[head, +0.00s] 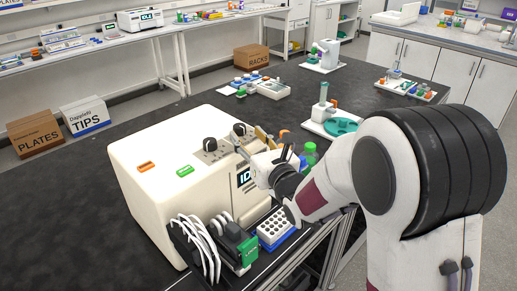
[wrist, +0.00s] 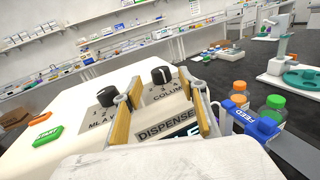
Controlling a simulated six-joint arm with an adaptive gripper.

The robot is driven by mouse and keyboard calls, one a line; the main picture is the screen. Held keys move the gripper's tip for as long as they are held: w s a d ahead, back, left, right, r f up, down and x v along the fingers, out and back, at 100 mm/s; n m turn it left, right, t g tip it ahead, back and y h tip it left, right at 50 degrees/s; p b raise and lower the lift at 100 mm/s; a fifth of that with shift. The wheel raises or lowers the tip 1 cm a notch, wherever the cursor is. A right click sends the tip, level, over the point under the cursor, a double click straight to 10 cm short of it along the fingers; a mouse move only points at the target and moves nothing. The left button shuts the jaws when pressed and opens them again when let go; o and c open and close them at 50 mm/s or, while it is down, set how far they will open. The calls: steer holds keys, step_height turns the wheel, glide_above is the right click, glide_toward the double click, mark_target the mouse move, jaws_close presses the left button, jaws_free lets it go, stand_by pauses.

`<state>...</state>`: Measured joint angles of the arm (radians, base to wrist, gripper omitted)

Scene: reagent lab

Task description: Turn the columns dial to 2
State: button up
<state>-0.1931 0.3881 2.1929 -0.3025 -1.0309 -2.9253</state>
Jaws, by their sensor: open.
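The columns dial (wrist: 161,75) is a black knob on a grey plate marked "COLUM…" on top of the cream dispenser (head: 150,195). In the head view the columns dial (head: 238,130) is the farther of two knobs. My gripper (wrist: 160,84) is open, its yellow-padded fingers spread. In the wrist view the columns dial appears between the fingertips, apart from both pads. In the head view my gripper (head: 256,142) is beside the dial at the machine's front edge. Some scale numbers are hidden, and I cannot tell the dial's setting.
A second black dial (wrist: 106,97), marked "ML…", sits left of the columns dial. Green (head: 185,171) and orange (head: 146,167) buttons are on the machine's top. Green-capped and orange-capped bottles (wrist: 276,102) stand to the right. A blue tip rack (head: 277,229) stands in front.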

steer(key=shift+v, duration=2.95)
steer(key=shift+w+r, duration=0.1)
steer(key=shift+w, duration=0.05)
